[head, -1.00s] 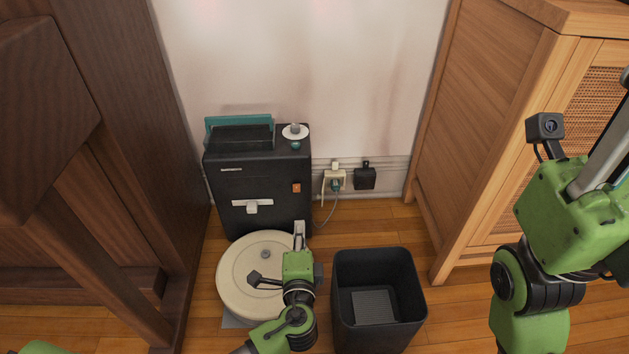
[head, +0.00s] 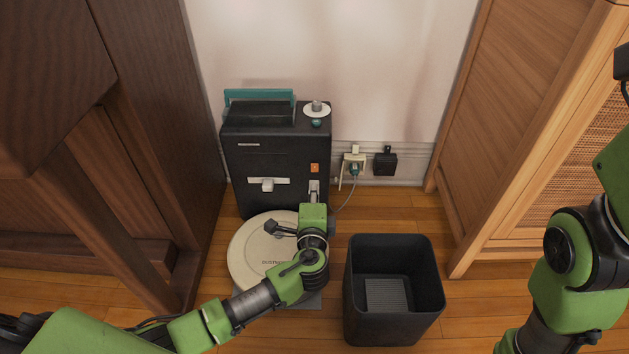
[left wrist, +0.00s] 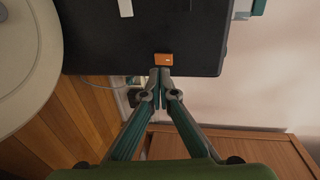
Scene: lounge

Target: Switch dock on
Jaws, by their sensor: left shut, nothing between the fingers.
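The dock (head: 270,158) is a tall black box with a teal handle on top, standing against the wall. Its small orange switch (head: 314,168) is on the upper right of the front face. In the left wrist view the switch (left wrist: 163,59) shows a small pale mark; I cannot tell its on or off state. My left gripper (head: 314,186) is shut and empty, just below the switch in the head view. In the left wrist view its fingertips (left wrist: 160,72) are together right by the switch; I cannot tell if they touch it. My right gripper is out of view.
A round cream robot vacuum (head: 262,250) sits in front of the dock. A black bin (head: 395,325) stands to its right. A wall socket (head: 354,166) with a plug and cord is right of the dock. Wooden furniture stands on both sides.

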